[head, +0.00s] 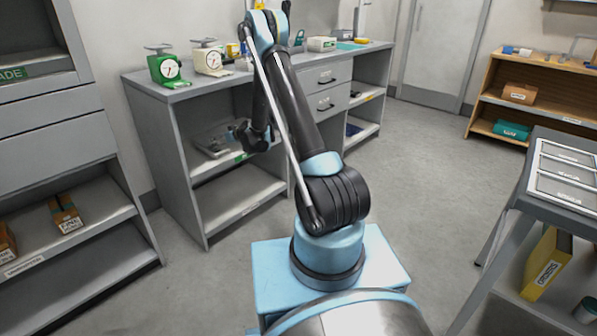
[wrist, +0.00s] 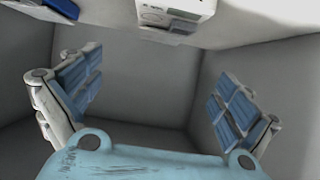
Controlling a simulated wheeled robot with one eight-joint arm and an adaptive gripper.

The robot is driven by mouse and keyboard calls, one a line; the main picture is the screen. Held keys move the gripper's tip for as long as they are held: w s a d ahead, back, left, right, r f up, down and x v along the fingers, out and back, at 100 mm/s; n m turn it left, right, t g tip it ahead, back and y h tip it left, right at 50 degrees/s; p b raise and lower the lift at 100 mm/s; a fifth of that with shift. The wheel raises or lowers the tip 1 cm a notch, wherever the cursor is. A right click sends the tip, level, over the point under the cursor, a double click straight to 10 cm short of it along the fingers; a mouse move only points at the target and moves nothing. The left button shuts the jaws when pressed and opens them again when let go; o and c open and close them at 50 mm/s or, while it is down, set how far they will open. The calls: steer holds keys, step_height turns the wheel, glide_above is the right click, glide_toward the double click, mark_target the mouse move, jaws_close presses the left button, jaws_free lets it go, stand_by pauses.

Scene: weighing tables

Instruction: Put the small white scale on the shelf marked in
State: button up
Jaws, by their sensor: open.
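In the head view my gripper (head: 240,135) hangs at the front of the grey bench's open left bay, beside a flat greyish-white device (head: 212,146) on the upper shelf (head: 215,180). In the wrist view my gripper (wrist: 157,98) is open, with nothing between its blue-padded fingers. A white box-shaped device (wrist: 177,12) with a panel is cut off at the top edge, beyond the fingers. I cannot tell whether it is the small white scale. A white dial scale (head: 209,59) stands on the bench top. The shelf labels are too small to read for "in".
A green dial scale (head: 166,68) and a white box-shaped device (head: 321,44) stand on the bench top. A grey table (head: 521,200) is at right, a wooden shelf unit (head: 487,98) at back right, and a grey cabinet (head: 60,130) at left. The floor between is clear.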

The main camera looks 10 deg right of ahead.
steer(key=s+d+r+g+h, duration=0.1)
steer(key=s+d+r, duration=0.25)
steer(key=r, duration=0.35)
steer(key=s+d+r+g, duration=0.1)
steer(key=s+d+r, duration=0.2)
steer(key=s+r, duration=0.25)
steer(key=s+d+r+m+g+h, duration=0.1)
steer(key=s+d+r, duration=0.3)
steer(key=s, duration=0.4)
steer(key=s+d+r+m+g+h, duration=0.1)
steer(key=s+d+r, duration=0.35)
steer(key=s, duration=0.35)
steer(key=s+d+f+m+g+h, duration=0.1)
steer(key=s+d, duration=0.3)
steer(key=s, duration=0.8)
steer(key=s+d+f+m+g+h, duration=0.1)
steer(key=s+d, duration=0.4)
steer(key=s, duration=0.7)
steer(key=s+d+f+m+g+h, duration=0.2)
steer(key=s+d+f+m, duration=0.1)
steer(key=s, duration=1)
steer(key=shift+d+f+h, duration=0.4)
steer(key=shift+d+f, duration=0.25)
steer(key=shift+d, duration=0.5)
